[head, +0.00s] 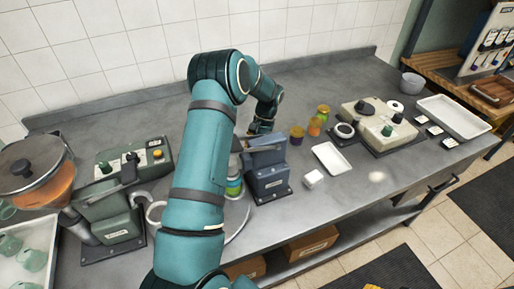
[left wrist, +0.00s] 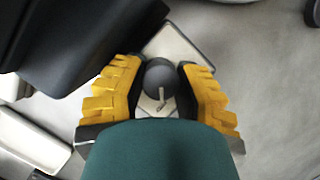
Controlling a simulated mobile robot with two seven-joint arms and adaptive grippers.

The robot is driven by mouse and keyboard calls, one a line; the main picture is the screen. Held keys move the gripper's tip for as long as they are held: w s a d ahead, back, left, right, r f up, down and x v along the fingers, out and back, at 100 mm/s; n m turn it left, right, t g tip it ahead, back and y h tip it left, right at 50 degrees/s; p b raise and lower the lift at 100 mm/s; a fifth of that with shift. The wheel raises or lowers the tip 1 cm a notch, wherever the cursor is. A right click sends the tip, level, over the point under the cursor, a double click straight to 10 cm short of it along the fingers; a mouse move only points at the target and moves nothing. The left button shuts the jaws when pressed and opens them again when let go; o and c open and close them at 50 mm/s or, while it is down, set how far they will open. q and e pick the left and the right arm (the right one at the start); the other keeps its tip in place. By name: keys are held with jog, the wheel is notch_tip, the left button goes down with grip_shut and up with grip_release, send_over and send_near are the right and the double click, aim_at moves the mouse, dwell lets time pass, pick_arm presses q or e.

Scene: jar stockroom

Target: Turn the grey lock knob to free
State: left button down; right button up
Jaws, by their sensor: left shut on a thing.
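The grey lock knob (left wrist: 158,76) shows in the left wrist view as a dark round knob with a small light pointer toward the bottom of the picture. It sits over a light square plate (left wrist: 180,45). My left gripper (left wrist: 160,70) has its yellow fingers on both sides of the knob and is shut on it. In the head view my teal arm reaches to the back of the counter beside the blue-grey machine (head: 268,180). The arm hides the knob and most of the gripper there.
Jars (head: 314,128), a white tray (head: 331,158) and a beige control box (head: 380,127) stand to the right. Another white tray (head: 455,117) lies farther right. The front right counter is mostly clear.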

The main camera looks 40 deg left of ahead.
pick_arm(q)
jog(key=shift+s+f, duration=0.15)
jog(key=c, duration=0.7)
grip_release()
jog(key=shift+c, duration=0.2)
jog(key=shift+o, duration=0.6)
jog(key=shift+d, duration=0.1)
jog(key=shift+w+r, duration=0.4)
jog(key=shift+r, duration=0.15)
jog(key=shift+a+v, duration=0.1)
jog(key=shift+v, duration=1.65)
jog(key=shift+a+v, duration=0.15)
jog(key=shift+v, duration=1.55)
jog(key=shift+s, duration=0.1)
